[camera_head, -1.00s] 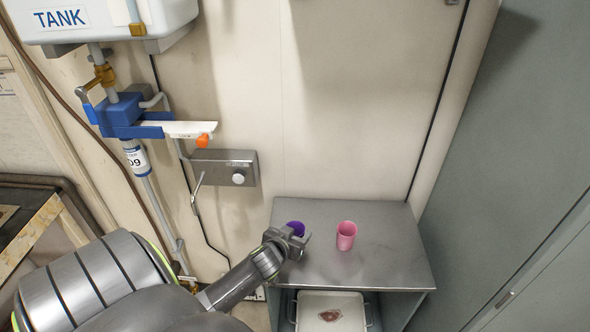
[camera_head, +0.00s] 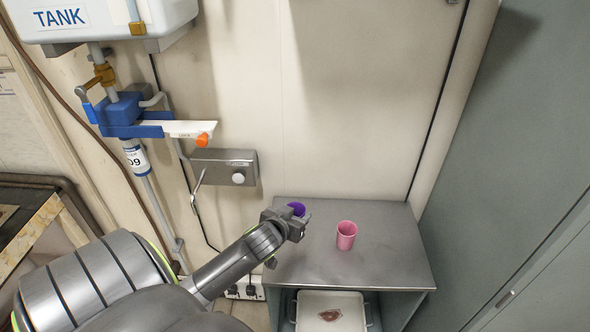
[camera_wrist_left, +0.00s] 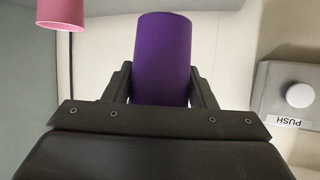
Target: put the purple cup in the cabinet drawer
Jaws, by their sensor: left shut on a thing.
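The purple cup (camera_head: 298,208) shows at the left end of the grey cabinet's top, mostly behind my left gripper (camera_head: 296,224). In the left wrist view, the purple cup (camera_wrist_left: 162,60) stands between the two black fingers of the left gripper (camera_wrist_left: 160,85), which is shut on it. The cabinet (camera_head: 350,268) is a grey metal unit with a flat top and an open front below. A white tray-like drawer (camera_head: 345,300) with a reddish-brown mark inside sits in that opening. My right gripper is not in view.
A pink cup (camera_head: 346,235) stands upright on the cabinet top, right of the purple cup; it also shows in the wrist view (camera_wrist_left: 62,12). A wall box (camera_head: 224,167) with a round button is at the left. A grey door (camera_head: 520,200) borders the right.

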